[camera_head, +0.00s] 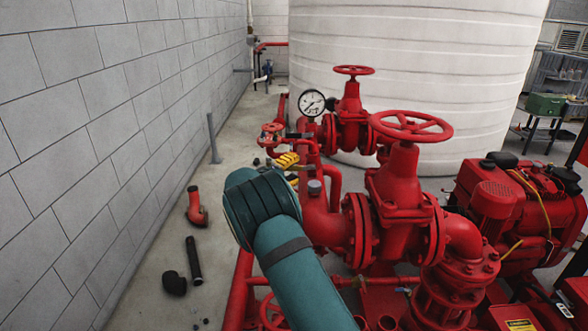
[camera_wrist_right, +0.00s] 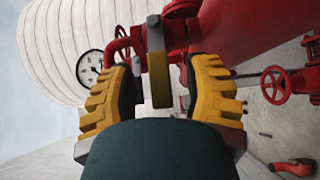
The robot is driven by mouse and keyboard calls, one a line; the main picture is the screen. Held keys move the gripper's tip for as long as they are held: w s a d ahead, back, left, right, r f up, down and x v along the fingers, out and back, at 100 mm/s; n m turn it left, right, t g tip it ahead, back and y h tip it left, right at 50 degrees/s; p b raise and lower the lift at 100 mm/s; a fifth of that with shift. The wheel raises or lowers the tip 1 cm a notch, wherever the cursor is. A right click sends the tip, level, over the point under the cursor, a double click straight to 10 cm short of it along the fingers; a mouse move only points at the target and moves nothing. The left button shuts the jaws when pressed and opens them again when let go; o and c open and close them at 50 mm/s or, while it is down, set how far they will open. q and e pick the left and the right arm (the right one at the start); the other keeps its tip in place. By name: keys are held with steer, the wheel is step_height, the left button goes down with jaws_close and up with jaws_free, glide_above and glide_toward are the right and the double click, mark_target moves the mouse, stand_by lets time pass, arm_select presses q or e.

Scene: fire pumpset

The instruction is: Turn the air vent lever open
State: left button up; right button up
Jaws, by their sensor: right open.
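The air vent lever (camera_wrist_right: 160,78) shows in the right wrist view as a narrow bar with a pale metal upper part and a dull yellow-brown grip, in front of red pipework. My right gripper (camera_wrist_right: 163,82) is open, with one yellow ribbed finger on each side of the lever. I see no clear contact between fingers and lever. In the head view, the right gripper (camera_head: 291,169) is by the pipes below the pressure gauge, its yellow fingers partly hidden behind my teal wrist. I cannot make out the lever clearly there. My left gripper is not in view.
A white-faced pressure gauge (camera_head: 312,103) and a small red handwheel (camera_head: 271,132) are close to the gripper. Red gate valves with a large handwheel (camera_head: 410,125) stand to the right. A white tank (camera_head: 415,60) is behind. Loose pipe pieces (camera_head: 194,260) lie on the floor by the wall.

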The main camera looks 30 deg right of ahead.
steer(key=shift+d, duration=0.25)
jaws_close()
steer(key=shift+r, duration=0.15)
